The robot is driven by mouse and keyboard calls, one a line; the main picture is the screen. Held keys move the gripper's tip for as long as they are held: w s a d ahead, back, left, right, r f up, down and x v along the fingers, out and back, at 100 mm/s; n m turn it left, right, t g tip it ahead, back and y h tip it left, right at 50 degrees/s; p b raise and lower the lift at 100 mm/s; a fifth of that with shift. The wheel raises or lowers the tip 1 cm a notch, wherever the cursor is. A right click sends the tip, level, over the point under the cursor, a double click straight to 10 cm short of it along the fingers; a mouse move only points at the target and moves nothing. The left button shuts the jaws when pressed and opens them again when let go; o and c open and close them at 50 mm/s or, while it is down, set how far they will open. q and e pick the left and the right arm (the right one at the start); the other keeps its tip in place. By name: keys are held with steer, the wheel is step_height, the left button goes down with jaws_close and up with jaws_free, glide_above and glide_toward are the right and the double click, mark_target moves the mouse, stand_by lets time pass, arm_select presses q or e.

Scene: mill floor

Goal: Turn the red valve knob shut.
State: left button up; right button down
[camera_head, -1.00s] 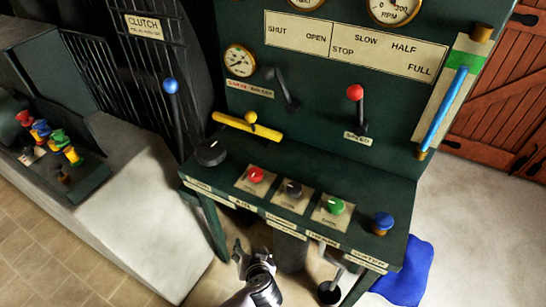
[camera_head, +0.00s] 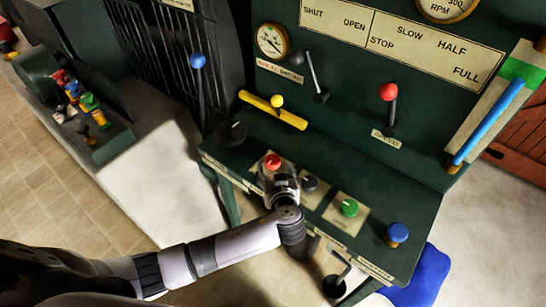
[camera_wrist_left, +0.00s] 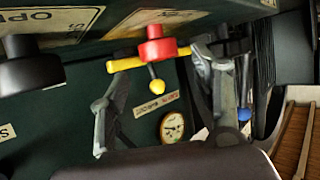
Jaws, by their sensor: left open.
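The red knob (camera_head: 272,161) sits on a pale label plate on the sloping green console, first in a row with a black and a green knob. My left gripper (camera_head: 279,178) is at it from the front in the head view, hiding most of its plate. In the left wrist view the red knob (camera_wrist_left: 157,45) appears just beyond and between the two spread fingers of my left gripper (camera_wrist_left: 160,66). The fingers are open, with gaps on both sides of the knob. My right gripper is in neither view.
The black knob (camera_head: 310,183) is close beside my gripper; the green knob (camera_head: 349,207) and blue knob (camera_head: 397,233) stand further right. A yellow bar (camera_head: 273,111), a red-topped lever (camera_head: 388,93) and a blue-topped lever (camera_head: 198,62) are behind. A large black knob (camera_head: 232,132) is left.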

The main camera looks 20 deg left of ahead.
mark_target(273, 161)
arm_select(q)
steer(key=x, duration=0.4)
steer(key=shift+w+a+f, duration=0.1)
steer(key=shift+w, duration=0.1)
steer(key=shift+w+a+f, duration=0.25)
steer(key=shift+w+f, duration=0.05)
steer(key=shift+w, duration=0.3)
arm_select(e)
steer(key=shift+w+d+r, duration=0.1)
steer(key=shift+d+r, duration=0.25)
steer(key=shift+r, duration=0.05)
arm_select(q)
steer(key=shift+c, duration=0.2)
